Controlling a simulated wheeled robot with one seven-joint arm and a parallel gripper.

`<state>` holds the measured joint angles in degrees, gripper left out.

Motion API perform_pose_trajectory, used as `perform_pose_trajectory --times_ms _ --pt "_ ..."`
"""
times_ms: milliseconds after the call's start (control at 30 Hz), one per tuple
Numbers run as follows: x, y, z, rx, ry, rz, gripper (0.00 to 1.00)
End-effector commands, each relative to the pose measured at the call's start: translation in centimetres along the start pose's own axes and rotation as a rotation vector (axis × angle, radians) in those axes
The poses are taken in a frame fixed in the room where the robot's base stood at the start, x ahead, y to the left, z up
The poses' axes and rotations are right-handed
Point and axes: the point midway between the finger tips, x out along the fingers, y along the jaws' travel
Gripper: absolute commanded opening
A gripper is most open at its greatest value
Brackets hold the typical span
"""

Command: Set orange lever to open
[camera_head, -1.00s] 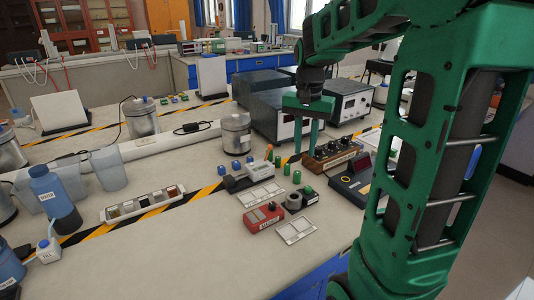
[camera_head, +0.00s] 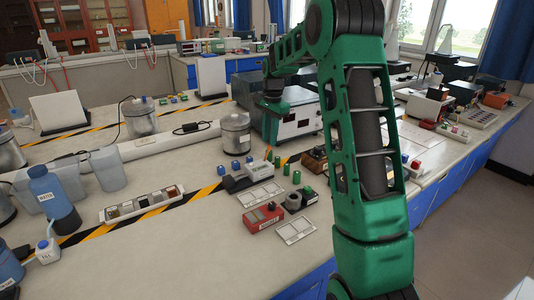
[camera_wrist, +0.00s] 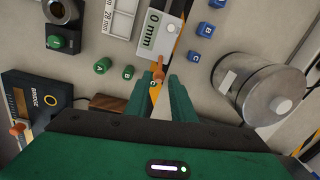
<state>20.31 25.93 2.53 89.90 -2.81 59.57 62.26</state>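In the head view, a small orange lever (camera_head: 268,153) stands by the grey device on the bench. In the wrist view, an orange lever (camera_wrist: 159,69) shows at the edge of the white unit reading "0 mm" (camera_wrist: 150,30), just beyond my fingertips. My gripper (camera_wrist: 159,83) points down at it, with a gap between its two green fingers. It also shows in the head view (camera_head: 268,132), above the bench near the lever. I cannot tell whether a finger touches the lever. A second orange piece (camera_wrist: 18,131) shows at the left edge of the wrist view.
Green knobs (camera_wrist: 102,65) and blue knobs (camera_wrist: 206,29) stand close around. A metal canister (camera_wrist: 258,90) is at the right in the wrist view. A black "BRIDGE" box (camera_wrist: 40,102) is at the left. A red device (camera_head: 263,217) and a compartment tray (camera_head: 143,204) lie nearer the front.

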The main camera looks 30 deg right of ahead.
Motion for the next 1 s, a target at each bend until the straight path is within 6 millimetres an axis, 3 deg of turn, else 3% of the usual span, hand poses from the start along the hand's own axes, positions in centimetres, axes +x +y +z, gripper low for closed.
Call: perform_pose_trajectory --times_ms 100,333,500,800,833,900,1000 --pt "2.4 0.1 0.1 -0.001 -0.001 0.003 0.22" --pt "5.6 0.0 0.1 -0.003 -0.001 0.001 0.22" --pt "6.7 0.0 0.1 -0.003 0.000 -0.001 0.22" --pt "6.9 0.0 0.1 -0.003 0.001 -0.001 0.22" --pt "6.9 0.0 0.1 -0.003 0.001 -0.001 0.20" --pt "6.9 -0.1 0.1 -0.003 0.001 -0.001 0.03" --pt "6.8 -0.1 0.1 -0.003 0.001 -0.002 0.00"
